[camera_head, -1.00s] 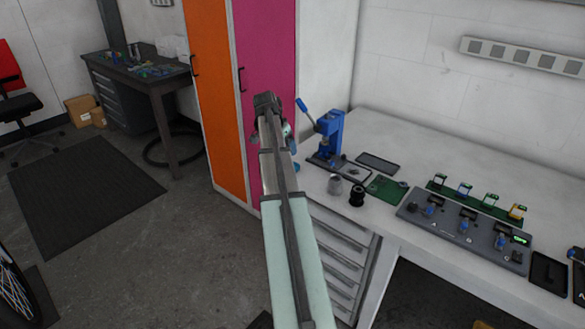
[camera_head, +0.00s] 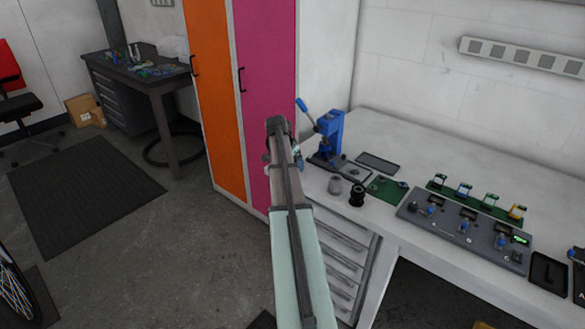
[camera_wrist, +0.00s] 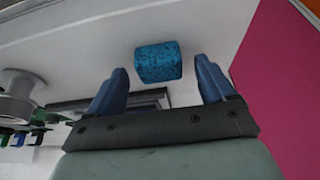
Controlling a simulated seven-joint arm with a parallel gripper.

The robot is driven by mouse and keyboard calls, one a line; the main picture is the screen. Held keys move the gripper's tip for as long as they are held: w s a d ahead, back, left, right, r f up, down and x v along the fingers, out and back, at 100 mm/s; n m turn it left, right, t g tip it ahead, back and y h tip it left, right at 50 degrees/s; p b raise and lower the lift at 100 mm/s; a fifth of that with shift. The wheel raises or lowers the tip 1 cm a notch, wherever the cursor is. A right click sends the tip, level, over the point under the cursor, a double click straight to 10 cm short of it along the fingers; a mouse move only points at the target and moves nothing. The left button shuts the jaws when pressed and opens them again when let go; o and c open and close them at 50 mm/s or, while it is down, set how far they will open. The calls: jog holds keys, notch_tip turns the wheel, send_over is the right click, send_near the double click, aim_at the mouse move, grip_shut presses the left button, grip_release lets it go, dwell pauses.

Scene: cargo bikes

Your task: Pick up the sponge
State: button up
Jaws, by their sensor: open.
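The sponge (camera_wrist: 159,62) is a speckled blue block on the white bench top, seen in the wrist view at upper middle. My gripper (camera_wrist: 162,82) has two blue fingers spread apart, one on each side of the sponge's line, with nothing between them. The sponge lies just beyond the fingertips, roughly centred in the gap. In the head view my arm reaches to the bench's left end, and my arm hides most of the gripper and the sponge's spot.
A blue lever press (camera_head: 327,140) stands close to the right of my gripper. A grey cup (camera_head: 335,185) and a black spool-like part (camera_head: 357,195) stand near the bench's front edge. A magenta cabinet (camera_head: 265,80) rises close on the left.

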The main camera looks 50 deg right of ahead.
jog(key=shift+d+f, duration=0.2)
jog(key=shift+f, duration=0.35)
jog(key=c, duration=1)
